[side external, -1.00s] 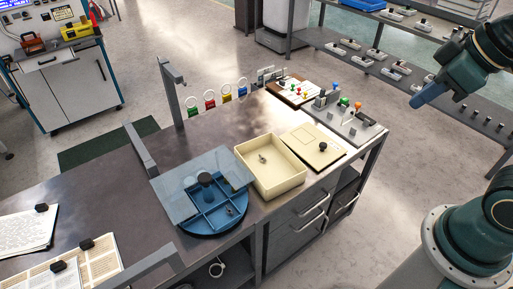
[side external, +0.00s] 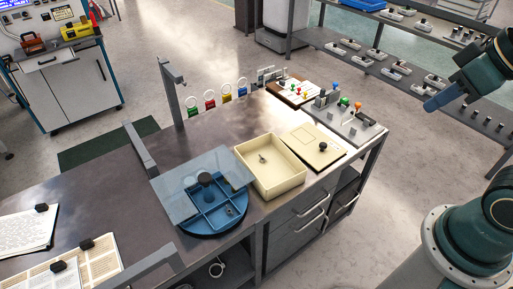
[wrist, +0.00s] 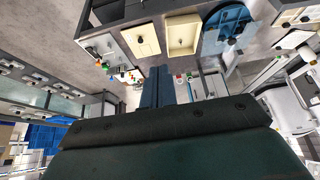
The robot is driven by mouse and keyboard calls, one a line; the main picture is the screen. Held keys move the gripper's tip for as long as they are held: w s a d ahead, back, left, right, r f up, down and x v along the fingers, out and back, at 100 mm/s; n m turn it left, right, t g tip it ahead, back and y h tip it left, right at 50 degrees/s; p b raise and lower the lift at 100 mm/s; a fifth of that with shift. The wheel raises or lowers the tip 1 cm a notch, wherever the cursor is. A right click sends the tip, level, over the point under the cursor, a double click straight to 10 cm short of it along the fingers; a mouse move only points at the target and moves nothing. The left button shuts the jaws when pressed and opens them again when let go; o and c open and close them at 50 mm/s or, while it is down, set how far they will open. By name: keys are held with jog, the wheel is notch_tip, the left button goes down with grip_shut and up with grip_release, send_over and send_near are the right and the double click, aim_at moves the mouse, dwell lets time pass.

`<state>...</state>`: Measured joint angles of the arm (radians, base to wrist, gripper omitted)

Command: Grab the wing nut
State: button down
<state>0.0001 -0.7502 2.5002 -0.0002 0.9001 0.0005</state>
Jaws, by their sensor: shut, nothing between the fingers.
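A small metal piece (side external: 262,158) lies in the cream open box (side external: 287,190) on the bench. Another small metal piece (side external: 229,210) lies in a compartment of the round blue divided tray (side external: 211,235). Both are too small to tell which is the wing nut. A clear flat cover with a dark knob (side external: 205,179) lies over part of the blue tray. My gripper (side external: 430,105) is at the upper right in the side view, off the bench and far from both pieces. Its blue fingers also show in the wrist view (wrist: 156,70), shut and empty.
A cream lid with a dark knob (side external: 323,146) lies right of the box. A grey board with coloured knobs (side external: 350,121) sits at the bench's right end. Papers (side external: 85,264) lie at the left. Posts (side external: 171,95) rise along the bench's back edge.

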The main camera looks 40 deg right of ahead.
jog(key=c, duration=1.2)
grip_release()
jog(key=shift+c, duration=0.2)
jog(key=shift+w, duration=0.15)
jog(key=w+a+f+m+g+h, duration=0.1)
jog(key=w+a+f+m, duration=0.15)
jog(key=w, duration=0.75)
jog(key=w+a+f+m+g, duration=0.15)
jog(key=w+f, duration=0.25)
jog(key=w, duration=0.7)
jog(key=w+a+f+m, duration=0.1)
jog(key=w+a+f, duration=0.3)
jog(key=f, duration=0.5)
jog(key=w+a+f+m+h, duration=0.1)
jog(key=w+a+f+m, duration=0.1)
jog(key=w+f, duration=0.4)
notch_tip(320, 180, down, 4)
jog(key=shift+w+a+f+h, duration=0.1)
jog(key=shift+w+a+h, duration=0.2)
jog(key=shift+a, duration=0.6)
jog(key=shift+f+t, duration=0.1)
jog(key=shift+t, duration=0.15)
